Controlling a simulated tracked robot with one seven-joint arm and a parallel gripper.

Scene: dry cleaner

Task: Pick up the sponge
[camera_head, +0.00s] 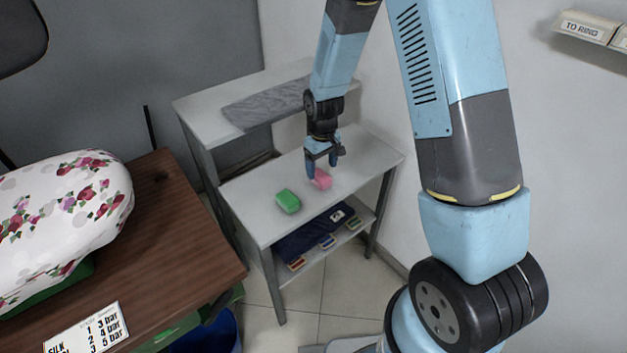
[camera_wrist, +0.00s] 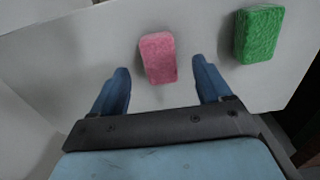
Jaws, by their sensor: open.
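A pink sponge-like block (camera_head: 322,179) lies on the grey table (camera_head: 256,204). A green sponge-like block (camera_head: 287,201) lies on the same table, nearer the front edge. The task does not say which of the two is the sponge. My gripper (camera_head: 322,172) is open, fingers pointing down, over the pink block. In the wrist view the pink block (camera_wrist: 158,58) lies ahead of and between the open fingertips of my gripper (camera_wrist: 161,80), with nothing held. The green block (camera_wrist: 259,34) is to the right of the fingers. Whether the fingers have reached the pink block's height is unclear.
A lower shelf holds dark folded cloth (camera_head: 312,237) and small coloured items. A grey cloth (camera_head: 266,104) lies on a higher shelf behind. A brown wooden table (camera_head: 176,225) with a flowered bundle (camera_head: 62,222) stands at left. A wall closes off the right.

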